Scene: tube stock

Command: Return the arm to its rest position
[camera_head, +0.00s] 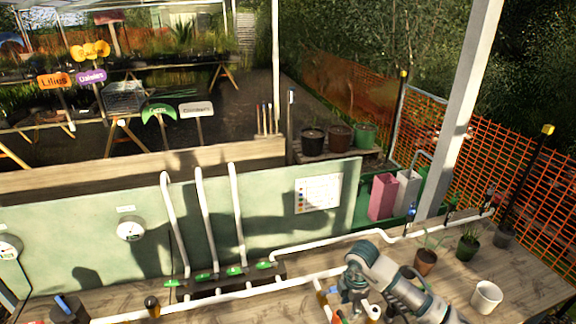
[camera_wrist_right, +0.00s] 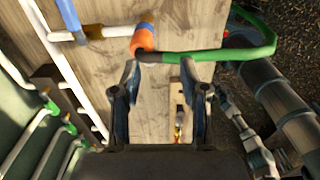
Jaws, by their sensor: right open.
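My right arm (camera_head: 408,292) comes in from the bottom right of the head view, white and dark grey, bent over the wooden bench. My right gripper (camera_wrist_right: 160,75) is open in the right wrist view, its two dark fingers apart with bare wood showing between them. Nothing is held between the fingertips. In the head view the gripper is low near the bench's front and partly hidden by the arm. A green tube with an orange end (camera_wrist_right: 143,38) lies beyond the fingertips in the wrist view. My left gripper is not in view.
White pipes with green valves (camera_head: 235,271) run along the bench (camera_head: 540,275) and up a green panel (camera_head: 265,195). A white post (camera_head: 462,110) rises behind.

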